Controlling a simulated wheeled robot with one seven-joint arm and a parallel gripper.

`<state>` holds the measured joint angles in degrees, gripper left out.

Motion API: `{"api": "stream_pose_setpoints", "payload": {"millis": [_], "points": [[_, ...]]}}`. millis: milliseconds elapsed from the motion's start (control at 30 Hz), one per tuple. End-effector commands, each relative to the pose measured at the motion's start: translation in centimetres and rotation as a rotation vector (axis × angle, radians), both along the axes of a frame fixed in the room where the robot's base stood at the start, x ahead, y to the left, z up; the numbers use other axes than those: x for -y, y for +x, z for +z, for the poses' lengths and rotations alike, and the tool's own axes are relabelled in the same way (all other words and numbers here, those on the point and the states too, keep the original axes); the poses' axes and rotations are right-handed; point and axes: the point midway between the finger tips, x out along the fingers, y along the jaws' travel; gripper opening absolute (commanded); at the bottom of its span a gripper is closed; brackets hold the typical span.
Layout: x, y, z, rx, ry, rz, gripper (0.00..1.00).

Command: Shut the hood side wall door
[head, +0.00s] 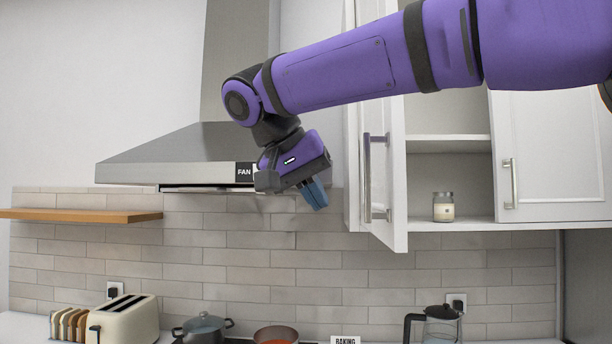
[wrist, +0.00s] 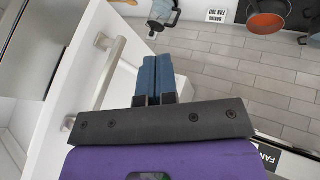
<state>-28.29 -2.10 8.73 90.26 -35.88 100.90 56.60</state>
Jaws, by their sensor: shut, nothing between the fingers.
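The hood side wall door (head: 384,180) is a white cabinet door with a vertical metal bar handle (head: 367,178). It stands open, swung out toward me, at the left end of the wall cabinet. My gripper (head: 316,199) is shut and empty, to the left of the door and apart from the handle, just right of the hood. In the wrist view the blue fingers of my gripper (wrist: 152,72) are closed together, with the door (wrist: 62,125) and its handle (wrist: 100,80) to their left. My arm hides the door's upper part in the head view.
The steel range hood (head: 170,158) is left of my gripper. The cabinet's right door (head: 548,165) is shut; a jar (head: 444,207) stands on the open cabinet's bottom shelf. Below are a toaster (head: 128,316), a pot (head: 203,328), a pan (head: 276,335) and a coffee press (head: 441,326).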

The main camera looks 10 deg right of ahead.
Motion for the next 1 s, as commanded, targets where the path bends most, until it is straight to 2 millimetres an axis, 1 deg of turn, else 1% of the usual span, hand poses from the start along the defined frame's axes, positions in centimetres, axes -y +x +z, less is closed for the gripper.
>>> {"api": "stream_pose_setpoints", "payload": {"millis": [100, 200, 300, 433, 600, 1000], "points": [[1.3, 0.4, -1.8, -0.001, 0.0, -0.001, 0.0], [2.4, 0.6, -2.9, 0.0, 0.002, -0.001, 0.0], [3.8, 0.1, -2.7, 0.002, 0.001, 0.0, 0.0], [5.0, -0.3, -2.7, 0.001, 0.001, 0.0, 0.0], [5.7, -0.5, -2.7, 0.0, 0.002, 0.002, 0.0], [5.8, -0.5, -2.7, 0.001, 0.002, 0.001, 0.0]]}}
